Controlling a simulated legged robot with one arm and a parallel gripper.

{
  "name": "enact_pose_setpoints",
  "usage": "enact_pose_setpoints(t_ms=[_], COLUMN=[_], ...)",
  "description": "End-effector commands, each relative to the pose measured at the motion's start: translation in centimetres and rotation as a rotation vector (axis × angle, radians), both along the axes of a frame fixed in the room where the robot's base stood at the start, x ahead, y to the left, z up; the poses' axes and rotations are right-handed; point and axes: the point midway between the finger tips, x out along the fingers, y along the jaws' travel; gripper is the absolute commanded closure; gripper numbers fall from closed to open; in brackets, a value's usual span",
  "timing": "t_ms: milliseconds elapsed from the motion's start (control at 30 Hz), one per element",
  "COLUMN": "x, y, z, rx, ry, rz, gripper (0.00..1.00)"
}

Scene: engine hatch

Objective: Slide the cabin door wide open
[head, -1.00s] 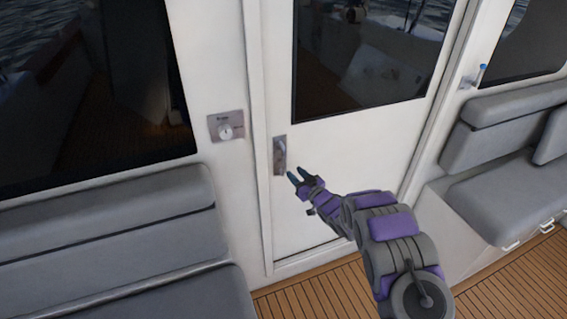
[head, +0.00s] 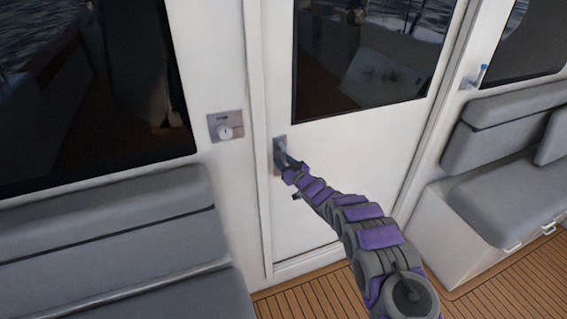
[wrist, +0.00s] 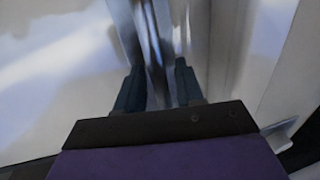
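The white cabin door (head: 350,150) with a dark window stands closed in its frame in the head view. Its metal handle plate (head: 280,146) is on the door's left edge. My gripper (head: 284,160) is at the handle, and its fingertips overlap the plate. In the wrist view, the two dark fingers of my gripper (wrist: 158,88) are apart, with the shiny upright handle (wrist: 156,45) ahead of and between their tips. I cannot tell whether the fingers touch the handle.
A metal lock plate (head: 226,126) is on the wall left of the door. Grey cushioned seats stand at left (head: 110,230) and right (head: 510,170). Wooden deck (head: 310,297) lies clear in front of the door. A blue-topped fitting (head: 481,75) is on the right wall.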

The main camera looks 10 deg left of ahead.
Motion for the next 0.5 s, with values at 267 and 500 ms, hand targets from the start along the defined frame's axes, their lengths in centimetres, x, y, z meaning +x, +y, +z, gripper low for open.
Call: enact_pose_setpoints(t_ms=[267, 500], x=[0.01, 0.0], y=[0.03, 0.03], z=[-0.05, -0.07], rx=[-0.001, 0.0], ry=[0.001, 0.001], rz=[0.0, 0.0], gripper=[0.64, 0.87])
